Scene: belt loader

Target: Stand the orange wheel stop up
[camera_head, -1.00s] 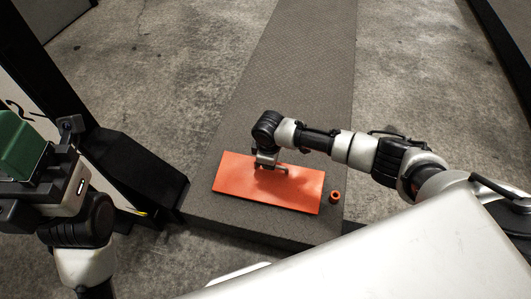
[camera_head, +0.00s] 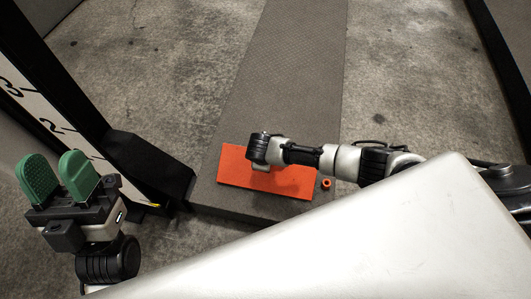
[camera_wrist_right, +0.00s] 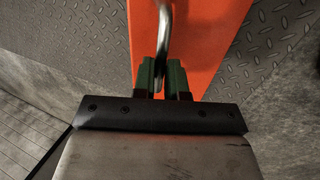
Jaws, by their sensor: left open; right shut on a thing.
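The orange wheel stop (camera_head: 234,170) is a flat orange plate lying on a dark grey strip in the head view. In the right wrist view the plate (camera_wrist_right: 205,35) runs up the picture under a curved metal handle (camera_wrist_right: 164,28). My right gripper (camera_wrist_right: 160,76) has its green fingers shut on that handle. In the head view my right wrist covers the fingers and handle. My left gripper (camera_head: 57,166) is open and empty at the left, its two green fingers pointing up, well apart from the plate.
A small orange ring-like piece (camera_head: 326,184) sits just right of the plate. A black post with a numbered white scale (camera_head: 45,110) and a black foot (camera_head: 150,165) stand left of the strip (camera_head: 295,70). Concrete floor is clear beyond.

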